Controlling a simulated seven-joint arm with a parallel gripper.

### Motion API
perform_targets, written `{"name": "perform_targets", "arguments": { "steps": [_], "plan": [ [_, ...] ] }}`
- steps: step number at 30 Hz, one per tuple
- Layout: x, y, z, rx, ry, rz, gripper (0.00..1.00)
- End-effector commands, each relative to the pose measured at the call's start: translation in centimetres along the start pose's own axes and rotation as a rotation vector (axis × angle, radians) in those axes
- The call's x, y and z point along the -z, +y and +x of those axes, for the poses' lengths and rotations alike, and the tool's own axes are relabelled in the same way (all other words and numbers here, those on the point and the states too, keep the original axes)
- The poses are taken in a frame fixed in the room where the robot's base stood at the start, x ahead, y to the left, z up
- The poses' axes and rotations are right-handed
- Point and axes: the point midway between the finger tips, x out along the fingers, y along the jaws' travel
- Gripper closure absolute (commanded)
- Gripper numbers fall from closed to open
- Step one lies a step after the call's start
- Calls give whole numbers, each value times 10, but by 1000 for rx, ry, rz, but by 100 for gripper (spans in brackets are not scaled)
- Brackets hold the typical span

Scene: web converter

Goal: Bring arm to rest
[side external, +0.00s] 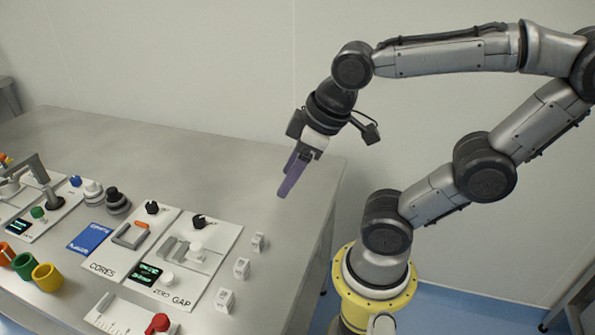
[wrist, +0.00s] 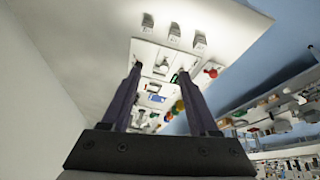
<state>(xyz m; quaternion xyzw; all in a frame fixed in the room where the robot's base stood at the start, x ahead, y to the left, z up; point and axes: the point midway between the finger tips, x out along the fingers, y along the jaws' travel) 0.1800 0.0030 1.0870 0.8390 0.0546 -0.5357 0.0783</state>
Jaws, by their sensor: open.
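My gripper (side external: 291,176) hangs in the air above the right end of the steel table (side external: 262,170), its purple fingers pointing down and a little left. In the wrist view my gripper (wrist: 163,68) shows two dark purple fingers spread apart with nothing between them. It touches nothing that I can see.
White panels marked CORES (side external: 104,268) and ZERO GAP (side external: 174,300) carry knobs and handles. Several small white blocks (side external: 242,268) stand right of them. The table's back right is clear. A wall stands behind.

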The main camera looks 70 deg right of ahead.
Motion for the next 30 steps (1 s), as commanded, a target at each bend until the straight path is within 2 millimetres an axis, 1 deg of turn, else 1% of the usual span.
{"name": "perform_targets", "arguments": {
  "steps": [1, 3, 6, 30],
  "plan": [
    [-5, 0, -5, -7, 25, 65, 39],
    [-10, 1, -9, -12, 45, 136, 39],
    [-13, 1, -11, -14, 57, 186, 39],
    [-13, 1, -11, -13, 57, 192, 39]
  ]
}}
